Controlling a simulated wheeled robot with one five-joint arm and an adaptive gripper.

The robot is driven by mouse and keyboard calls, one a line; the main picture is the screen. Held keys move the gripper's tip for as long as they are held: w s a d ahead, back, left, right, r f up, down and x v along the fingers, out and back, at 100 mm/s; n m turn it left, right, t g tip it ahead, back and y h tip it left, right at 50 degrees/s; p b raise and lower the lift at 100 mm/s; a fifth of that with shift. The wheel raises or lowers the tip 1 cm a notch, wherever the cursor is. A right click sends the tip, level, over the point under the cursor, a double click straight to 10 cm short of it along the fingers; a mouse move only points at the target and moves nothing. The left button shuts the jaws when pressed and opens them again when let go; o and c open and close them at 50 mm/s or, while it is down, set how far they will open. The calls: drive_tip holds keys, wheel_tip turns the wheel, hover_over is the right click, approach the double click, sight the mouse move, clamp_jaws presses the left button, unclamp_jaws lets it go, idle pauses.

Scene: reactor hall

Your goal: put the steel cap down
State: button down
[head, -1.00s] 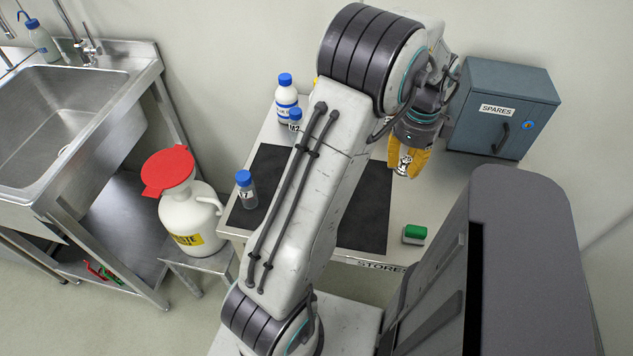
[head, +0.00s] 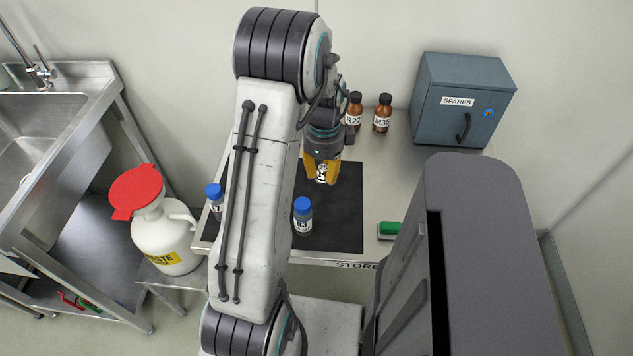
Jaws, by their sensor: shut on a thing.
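My gripper (head: 321,172) has yellow fingers and is shut on the steel cap (head: 322,174), a small shiny piece between the fingertips. The gripper points down over the black mat (head: 345,215), near its far right part. I cannot tell whether the cap touches the mat or hangs above it.
Two blue-capped bottles (head: 303,216) (head: 215,200) stand on the mat near my arm. Two brown bottles (head: 382,113) (head: 353,108) stand at the back. The mat's right part is clear.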

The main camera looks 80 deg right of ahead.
sight(317, 189)
drive_tip(key=shift+w+f, duration=0.5)
drive_tip(key=shift+w, duration=0.3)
drive_tip(key=shift+f, duration=2)
drive_tip(key=shift+f, duration=0.1)
drive_tip(key=c, duration=1)
unclamp_jaws()
drive_tip(key=shift+c, duration=0.2)
wheel_tip(317, 189, up, 12)
drive_tip(key=shift+r+p, duration=0.1)
drive_tip(key=shift+p, duration=0.2)
